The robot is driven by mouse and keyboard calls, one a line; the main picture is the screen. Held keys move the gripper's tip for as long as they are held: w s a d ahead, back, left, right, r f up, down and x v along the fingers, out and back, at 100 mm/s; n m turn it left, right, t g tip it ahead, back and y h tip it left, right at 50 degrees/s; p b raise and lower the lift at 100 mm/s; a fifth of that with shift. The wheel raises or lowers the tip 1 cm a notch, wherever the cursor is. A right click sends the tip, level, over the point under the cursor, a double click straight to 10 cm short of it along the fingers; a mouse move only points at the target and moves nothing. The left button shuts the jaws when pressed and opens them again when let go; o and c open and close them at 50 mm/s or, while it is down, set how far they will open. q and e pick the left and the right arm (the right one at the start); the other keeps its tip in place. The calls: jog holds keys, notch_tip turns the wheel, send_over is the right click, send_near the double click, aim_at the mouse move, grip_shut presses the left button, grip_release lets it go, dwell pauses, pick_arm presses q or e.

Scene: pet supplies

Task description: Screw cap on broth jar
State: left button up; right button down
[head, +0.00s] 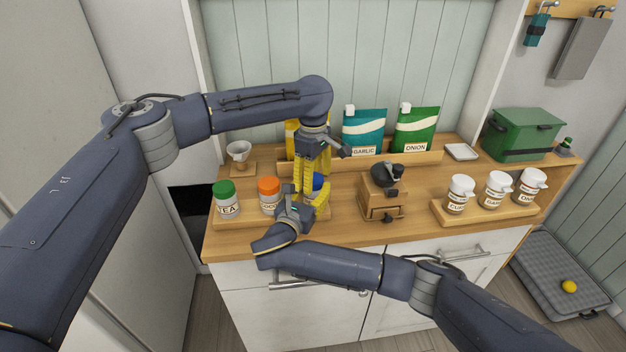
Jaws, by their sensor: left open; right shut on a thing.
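A blue cap (318,181) shows between the yellow fingers of my two grippers at the right end of the front tray. The jar under it is mostly hidden by the fingers, and I cannot read its label or tell how the cap sits. My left gripper (314,178) points down from above, open around the cap area. My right gripper (309,204) reaches in from the front, low, shut on what appears to be the jar body, mostly hidden.
Left on the front tray (240,223) stand a green-lidded TEA jar (227,200) and an orange-lidded jar (269,195). A wooden grinder (382,193) stands just right of the grippers. GARLIC (363,132) and ONION (416,130) bags stand behind. Several white-lidded jars (495,190) stand right.

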pick_arm(q)
jog(key=shift+r, duration=2)
jog(key=shift+o, duration=0.6)
